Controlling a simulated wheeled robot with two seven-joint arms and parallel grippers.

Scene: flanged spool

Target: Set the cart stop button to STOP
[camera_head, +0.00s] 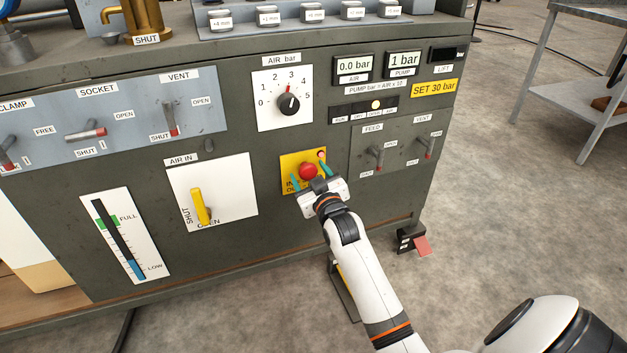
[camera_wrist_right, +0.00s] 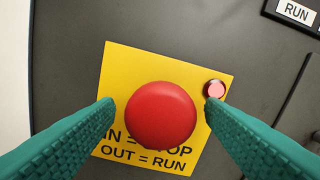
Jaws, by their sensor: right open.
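The cart stop button is a round red mushroom button (camera_head: 308,171) on a yellow plate (camera_head: 287,158) on the cart's front panel. In the right wrist view the red button (camera_wrist_right: 160,115) fills the middle of the yellow plate (camera_wrist_right: 125,65), whose text reads partly "OUT = RUN". A small pinkish-red lamp (camera_wrist_right: 216,89) is at the plate's upper right. My right gripper (camera_head: 309,176) is open, its teal fingers on either side of the button. I cannot tell whether they touch it. How far the button stands out is unclear. My left gripper is not in view.
To the left are the AIR IN plate with a yellow handle (camera_head: 200,207) and the AIR bar knob (camera_head: 289,104). To the right are the FEED lever (camera_head: 377,157) and VENT lever (camera_head: 428,148). A red pedal (camera_head: 422,246) sits low at right. Open floor lies right of the cart.

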